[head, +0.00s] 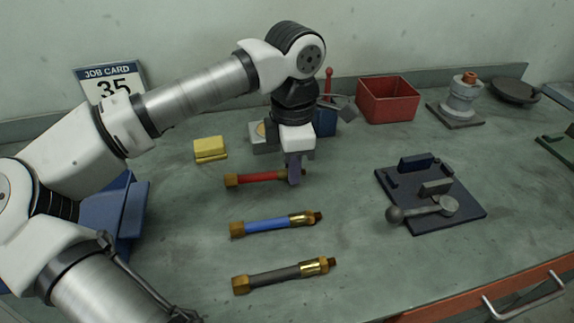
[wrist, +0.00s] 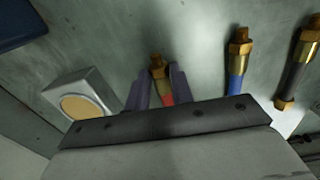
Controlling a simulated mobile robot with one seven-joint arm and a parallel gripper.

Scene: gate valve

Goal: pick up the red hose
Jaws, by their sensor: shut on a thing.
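The red hose (head: 258,177) has brass ends and lies across the bench in the head view, behind the blue hose (head: 265,225). My gripper (head: 294,180) is at its right end, pointing down, and is shut on it. In the wrist view the red hose (wrist: 167,98) shows between the two fingers of my gripper (wrist: 157,88), with its brass end sticking out past them. The fingers hide part of the hose. I cannot tell whether the hose is clear of the bench or still touching it.
A grey hose (head: 285,274) lies nearest the front. A yellow block (head: 209,149) and a grey box with a round tan face (wrist: 82,104) are close by. A red bin (head: 388,100) stands behind, and a dark plate with a clamp (head: 450,222) lies to the right.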

